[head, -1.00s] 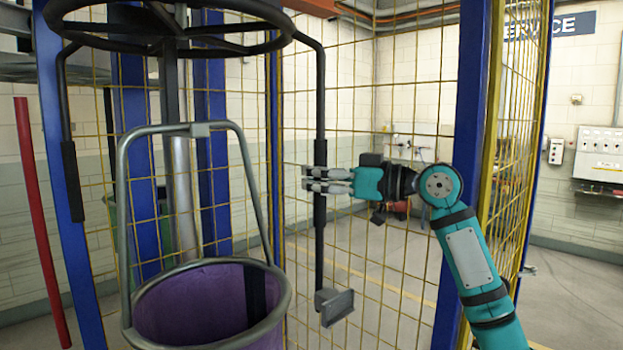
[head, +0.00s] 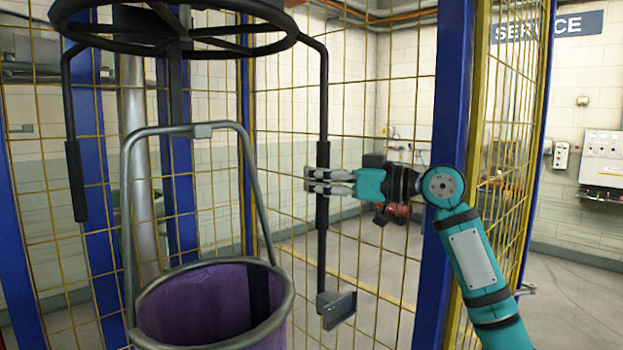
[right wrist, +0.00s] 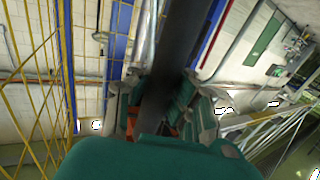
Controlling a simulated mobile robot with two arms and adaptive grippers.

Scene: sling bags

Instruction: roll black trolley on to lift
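The black trolley shows a spoked ring (head: 175,22) at the top of the head view, with black bars hanging from it. Its right hanging bar (head: 322,240) has a thicker black sleeve and ends in a small bracket. My right gripper (head: 318,181) is shut around this sleeve from the right. In the right wrist view the dark bar (right wrist: 168,85) runs between the fingers. The trolley's foot is out of view. My left gripper is not in view. I cannot tell for certain which part is the lift.
A purple bag or bucket (head: 190,305) with a grey hoop handle (head: 185,130) stands in front. Yellow mesh panels (head: 400,70) with blue posts (head: 446,120) stand close behind the trolley and near my right arm. Open floor (head: 570,305) shows at the right.

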